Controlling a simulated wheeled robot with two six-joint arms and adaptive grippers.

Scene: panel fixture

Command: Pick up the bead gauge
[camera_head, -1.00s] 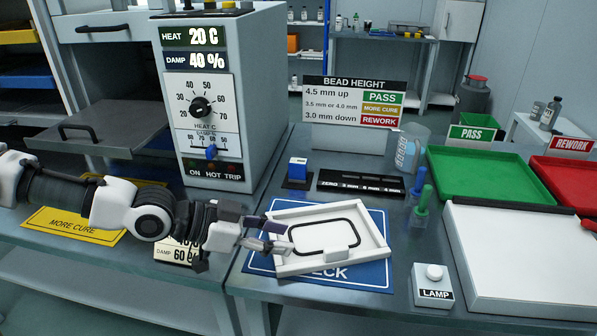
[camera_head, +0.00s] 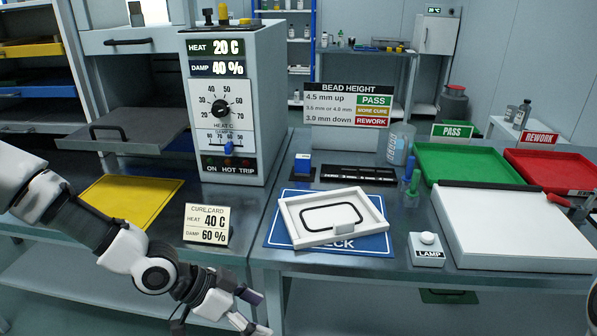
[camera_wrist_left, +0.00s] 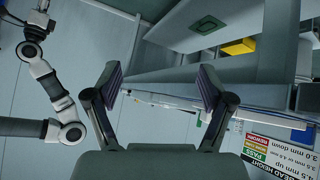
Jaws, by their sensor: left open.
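A white tray with a black bead loop (camera_head: 375,234) lies on the blue CHECK mat (camera_head: 282,240). The cure card (camera_head: 207,224) stands left, the lamp box (camera_head: 427,257) right.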

